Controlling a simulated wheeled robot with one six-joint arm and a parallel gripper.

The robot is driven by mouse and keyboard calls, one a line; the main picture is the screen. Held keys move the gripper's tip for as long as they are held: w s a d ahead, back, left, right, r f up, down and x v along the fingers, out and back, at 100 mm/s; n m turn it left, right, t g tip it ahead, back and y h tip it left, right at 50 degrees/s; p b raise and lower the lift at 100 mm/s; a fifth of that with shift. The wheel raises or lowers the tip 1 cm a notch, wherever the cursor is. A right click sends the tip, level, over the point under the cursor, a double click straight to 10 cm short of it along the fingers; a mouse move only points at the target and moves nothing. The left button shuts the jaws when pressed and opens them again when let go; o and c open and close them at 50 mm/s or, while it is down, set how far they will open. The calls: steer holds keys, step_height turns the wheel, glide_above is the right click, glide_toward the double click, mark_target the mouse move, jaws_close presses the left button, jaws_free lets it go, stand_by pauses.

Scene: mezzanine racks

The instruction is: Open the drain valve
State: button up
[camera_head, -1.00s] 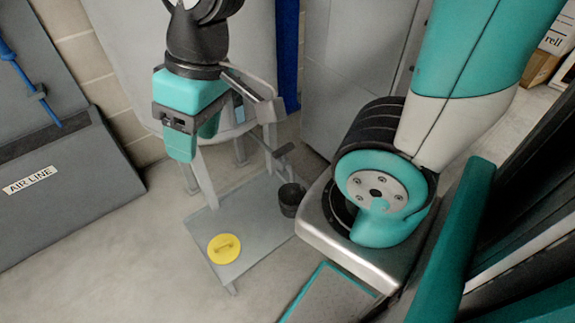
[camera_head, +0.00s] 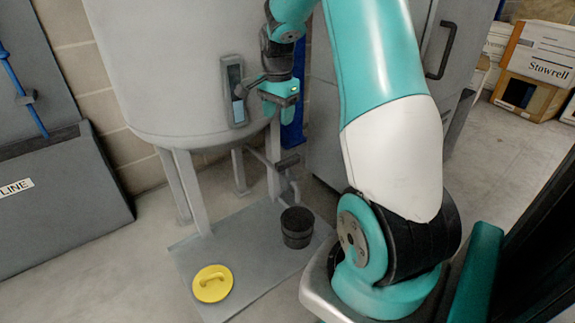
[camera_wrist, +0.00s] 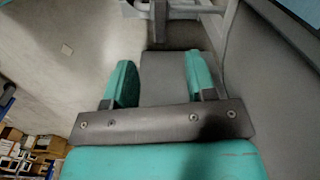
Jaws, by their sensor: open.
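The drain valve (camera_head: 287,163) is a dark handle on a grey pipe under the large grey tank (camera_head: 165,65), above a black bucket (camera_head: 297,227). How far the handle is turned is too small to tell. My gripper (camera_head: 277,98) is in front of the tank's lower right side, above the valve and apart from it. In the wrist view my gripper (camera_wrist: 160,80) shows two teal fingers spread apart with nothing between them. Grey pipes or frame parts (camera_wrist: 175,10) show at that view's top edge; I cannot tell whether the valve is among them.
A sight gauge (camera_head: 233,90) is on the tank beside my gripper. A grey cabinet (camera_head: 335,135) stands to the right, with cartons (camera_head: 540,52) farther back. Floor at right is open.

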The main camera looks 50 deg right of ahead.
mark_target(288, 160)
steer(key=d+f+b, duration=0.1)
steer(key=f+b, duration=0.1)
steer(key=f, duration=0.4)
steer(key=d+f+m+b, duration=0.1)
steer(key=f+b, duration=0.1)
steer(key=f, duration=0.4)
steer(key=d+f+m+b, duration=0.1)
steer(key=f+b, duration=0.1)
steer(key=f, duration=0.3)
steer(key=shift+s+d+f, duration=0.15)
steer(key=shift+d+f, duration=0.1)
steer(key=shift+f, duration=0.15)
steer(key=c, duration=0.9)
steer(key=shift+r, duration=0.1)
